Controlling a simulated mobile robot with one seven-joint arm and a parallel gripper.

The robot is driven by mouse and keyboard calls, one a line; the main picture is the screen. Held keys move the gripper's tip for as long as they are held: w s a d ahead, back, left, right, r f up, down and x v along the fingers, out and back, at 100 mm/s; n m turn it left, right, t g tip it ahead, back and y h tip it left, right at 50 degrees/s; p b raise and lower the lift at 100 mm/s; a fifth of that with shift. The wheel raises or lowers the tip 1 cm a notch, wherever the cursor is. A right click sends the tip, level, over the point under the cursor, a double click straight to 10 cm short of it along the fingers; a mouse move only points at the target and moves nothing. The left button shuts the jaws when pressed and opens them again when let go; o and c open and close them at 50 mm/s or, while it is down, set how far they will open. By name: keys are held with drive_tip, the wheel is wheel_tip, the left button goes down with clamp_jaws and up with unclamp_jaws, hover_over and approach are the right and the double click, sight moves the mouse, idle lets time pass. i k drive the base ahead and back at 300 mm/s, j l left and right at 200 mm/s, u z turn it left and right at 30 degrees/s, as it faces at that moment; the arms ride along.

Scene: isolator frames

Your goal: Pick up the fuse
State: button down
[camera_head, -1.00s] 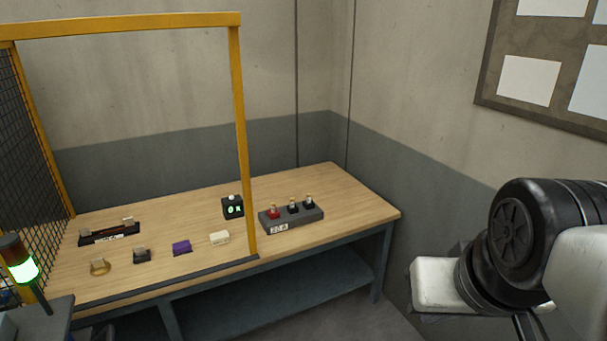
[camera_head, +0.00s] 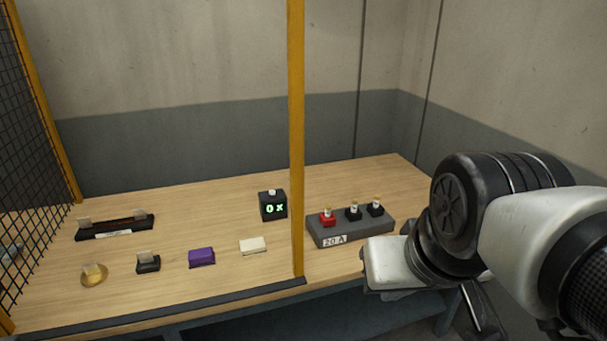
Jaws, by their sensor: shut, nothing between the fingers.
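A grey block (camera_head: 350,233) labelled "20 A" stands on the table at the right. On it stand three small pieces with pale tops: a red one (camera_head: 327,219) and two black ones, at the middle (camera_head: 354,213) and right (camera_head: 376,209). I cannot tell which thing is the fuse; these pieces may be fuses or their holders. My arm's black and white links reach in from the right, in front of the block's right side.
On the wooden table (camera_head: 200,285) stand a black box reading "0 x" (camera_head: 273,206), a long dark holder (camera_head: 115,227), a cream block (camera_head: 253,246), a purple block (camera_head: 202,257), a small black holder (camera_head: 148,263) and a brass-coloured piece (camera_head: 94,275). A yellow post (camera_head: 297,140) rises left of the grey block.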

sight(328, 207)
drive_tip(key=i, duration=0.15)
drive_tip(key=i+l+u, duration=0.25)
drive_tip(key=i+l, duration=0.15)
drive_tip(key=i+l+u, duration=0.25)
drive_tip(key=i+l, duration=0.2)
drive_tip(key=i, duration=0.05)
